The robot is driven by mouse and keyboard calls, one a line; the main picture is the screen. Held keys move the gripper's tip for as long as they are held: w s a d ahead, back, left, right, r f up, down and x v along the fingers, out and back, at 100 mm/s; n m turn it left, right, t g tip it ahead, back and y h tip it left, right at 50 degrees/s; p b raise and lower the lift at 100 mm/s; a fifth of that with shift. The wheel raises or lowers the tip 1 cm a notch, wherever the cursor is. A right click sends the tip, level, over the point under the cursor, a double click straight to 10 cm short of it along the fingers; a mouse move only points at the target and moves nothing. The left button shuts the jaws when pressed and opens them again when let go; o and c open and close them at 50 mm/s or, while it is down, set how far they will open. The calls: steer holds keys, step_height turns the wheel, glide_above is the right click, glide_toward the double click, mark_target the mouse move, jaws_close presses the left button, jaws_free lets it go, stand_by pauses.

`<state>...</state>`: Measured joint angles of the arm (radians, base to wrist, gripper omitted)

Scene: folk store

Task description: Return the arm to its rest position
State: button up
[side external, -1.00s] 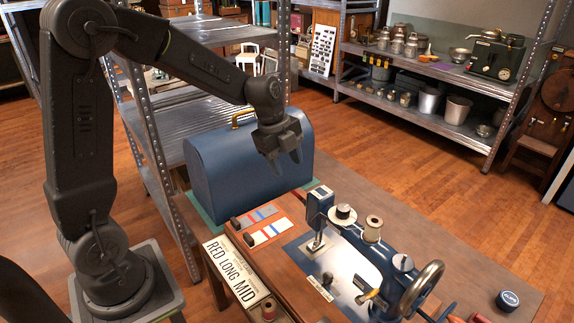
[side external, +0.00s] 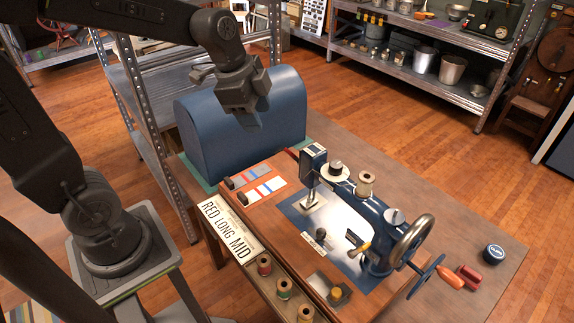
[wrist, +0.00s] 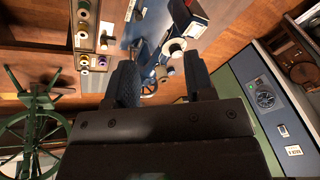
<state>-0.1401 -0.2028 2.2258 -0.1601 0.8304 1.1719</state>
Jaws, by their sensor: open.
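My gripper (side external: 249,108) hangs in the air in front of the rounded blue case (side external: 200,135), above the back of the table, in the side external view. It holds nothing. In the wrist view the two dark fingers of my gripper (wrist: 160,85) stand apart with clear space between them. The blue sewing machine (side external: 375,220) stands on the table to the right of and below my gripper, apart from it. The machine also shows beyond the fingers in the wrist view (wrist: 185,28).
A sign reading RED LONG MID (side external: 228,232) lies at the table's left edge, with thread spools (side external: 264,265) beside it. Colour-striped cards (side external: 263,191) lie before the case. A metal shelf unit (side external: 150,95) stands close behind my arm. An orange-handled tool (side external: 450,279) lies at right.

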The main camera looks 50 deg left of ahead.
steer(key=s+d+r+n+t, duration=0.2)
steer(key=s+n, duration=0.8)
steer(key=s, duration=0.2)
steer(key=shift+d+r+n+y, duration=0.2)
steer(key=shift+d+n+y, duration=0.1)
steer(key=shift+n+y, duration=0.1)
